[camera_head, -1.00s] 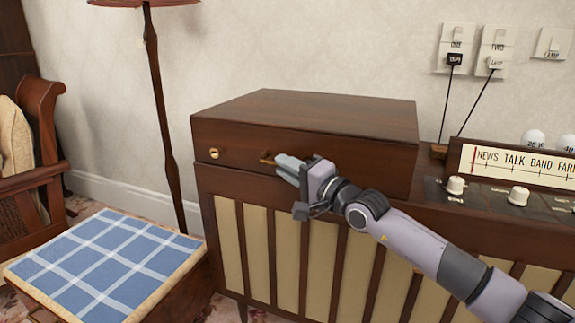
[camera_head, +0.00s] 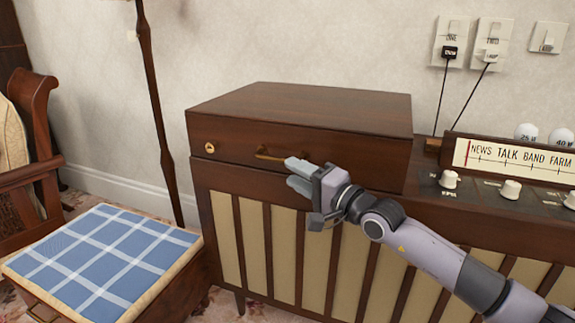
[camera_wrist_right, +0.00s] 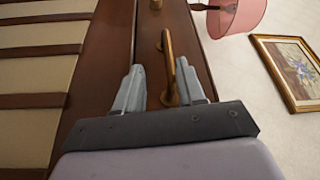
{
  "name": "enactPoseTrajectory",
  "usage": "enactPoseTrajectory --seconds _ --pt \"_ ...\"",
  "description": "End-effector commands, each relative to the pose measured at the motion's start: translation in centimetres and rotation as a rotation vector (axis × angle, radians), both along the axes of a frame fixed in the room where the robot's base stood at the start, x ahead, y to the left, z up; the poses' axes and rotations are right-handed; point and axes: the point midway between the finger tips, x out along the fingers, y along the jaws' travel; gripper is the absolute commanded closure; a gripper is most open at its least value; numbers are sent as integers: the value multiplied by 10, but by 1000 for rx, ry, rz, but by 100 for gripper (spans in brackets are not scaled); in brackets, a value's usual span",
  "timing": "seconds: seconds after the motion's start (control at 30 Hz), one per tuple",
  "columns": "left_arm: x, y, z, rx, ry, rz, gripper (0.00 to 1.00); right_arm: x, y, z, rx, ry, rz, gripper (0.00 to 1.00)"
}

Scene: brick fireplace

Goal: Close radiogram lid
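The radiogram lid (camera_head: 300,107) is a dark brown wooden box top lying flat and flush on the cabinet (camera_head: 205,211), with no gap showing. A brass handle (camera_head: 283,158) and a round brass lock (camera_head: 210,148) are on its front face. My right gripper (camera_head: 292,175) is in front of the lid at the handle's right end. In the right wrist view, its two fingers (camera_wrist_right: 160,88) are spread apart and empty, with the brass handle (camera_wrist_right: 169,65) between them, nearer the right finger. The left gripper is not in view.
A stool with a blue checked cushion (camera_head: 95,258) stands at the left, beside a wooden chair (camera_head: 35,150) and a lamp pole (camera_head: 160,110). A control panel with knobs (camera_head: 510,189) and a dial (camera_head: 515,159) is at the right. Cords hang from wall switches (camera_head: 490,45).

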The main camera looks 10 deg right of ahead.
Motion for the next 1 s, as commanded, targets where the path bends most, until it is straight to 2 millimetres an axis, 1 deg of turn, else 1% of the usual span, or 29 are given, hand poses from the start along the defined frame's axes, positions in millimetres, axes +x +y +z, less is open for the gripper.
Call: enactPoseTrajectory --seconds 0.1,0.23,0.37,0.63,0.73,0.77,0.87,0.97,1.0 --pt "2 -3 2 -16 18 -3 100 -13 -9 -1 -2 3 -1 62" --pt "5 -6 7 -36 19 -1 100 -21 -14 -2 -1 2 0 62" --pt "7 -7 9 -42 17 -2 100 -25 -17 -2 -1 0 0 62" --pt "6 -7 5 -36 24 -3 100 -25 -16 -2 0 0 0 62" --pt "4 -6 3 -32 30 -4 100 -28 -13 -4 36 18 11 62" --pt "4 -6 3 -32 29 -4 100 -30 -10 -5 66 34 21 62" --pt "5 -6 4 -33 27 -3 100 -42 2 -10 242 125 67 62" --pt "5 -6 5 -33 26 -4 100 -61 18 -16 533 278 134 62" --pt "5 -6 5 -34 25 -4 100 -69 23 -18 669 350 162 62"
